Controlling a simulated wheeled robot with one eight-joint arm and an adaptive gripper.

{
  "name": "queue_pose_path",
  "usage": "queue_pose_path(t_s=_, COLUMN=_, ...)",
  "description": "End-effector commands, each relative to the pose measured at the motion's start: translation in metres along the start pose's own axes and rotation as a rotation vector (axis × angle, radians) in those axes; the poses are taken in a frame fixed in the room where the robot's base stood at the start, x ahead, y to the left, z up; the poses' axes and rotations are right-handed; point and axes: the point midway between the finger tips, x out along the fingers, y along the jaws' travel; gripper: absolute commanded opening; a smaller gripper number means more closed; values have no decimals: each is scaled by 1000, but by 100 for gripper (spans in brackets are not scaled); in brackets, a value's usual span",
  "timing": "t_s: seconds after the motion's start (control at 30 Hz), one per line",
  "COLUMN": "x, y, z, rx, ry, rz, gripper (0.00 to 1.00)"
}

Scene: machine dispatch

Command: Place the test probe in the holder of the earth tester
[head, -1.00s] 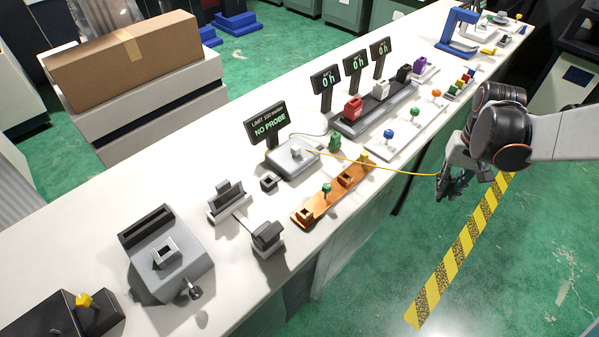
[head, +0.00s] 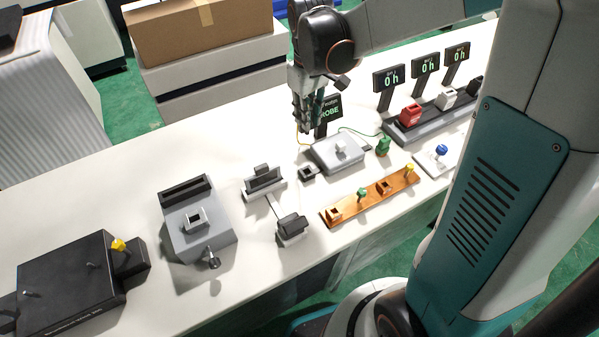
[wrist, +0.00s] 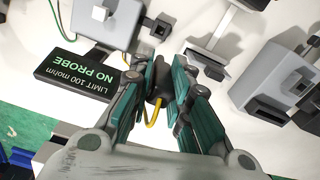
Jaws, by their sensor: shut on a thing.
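The earth tester (head: 338,153) is a grey box with a green cable and a dark display (wrist: 90,78) reading "LIMIT 100 mohm NO PROBE". It also shows at the top left of the wrist view (wrist: 84,24). The small dark holder (head: 308,174) stands beside the tester, and appears above the fingertips in the wrist view (wrist: 147,22). My gripper (head: 312,128) is above the bench near the display, partly covering it. In the wrist view my gripper (wrist: 168,82) is shut on the dark test probe (wrist: 158,84), which has a yellow cable. The fingers hide part of the probe.
An orange rack (head: 346,210) with small pegs lies in front of the tester. Grey fixtures (head: 264,183) stand left of the holder. A red block (head: 410,115) sits in the rail at right. Bare white bench lies behind the fixtures.

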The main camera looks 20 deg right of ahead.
Motion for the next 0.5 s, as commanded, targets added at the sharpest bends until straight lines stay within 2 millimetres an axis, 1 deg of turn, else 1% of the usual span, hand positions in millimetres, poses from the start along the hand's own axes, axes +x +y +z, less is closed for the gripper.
queue_pose_path(t_s=0.03, x=-10, y=-1, z=2, rx=-33, ry=0, rz=0, gripper=0)
queue_pose_path(t_s=0.07, x=-11, y=-1, z=3, rx=-51, ry=0, rz=0, gripper=0)
queue_pose_path(t_s=0.17, x=-1, y=-1, z=4, rx=-78, ry=0, rz=0, gripper=0)
queue_pose_path(t_s=0.5, x=83, y=-1, z=3, rx=-77, ry=1, rz=0, gripper=0)
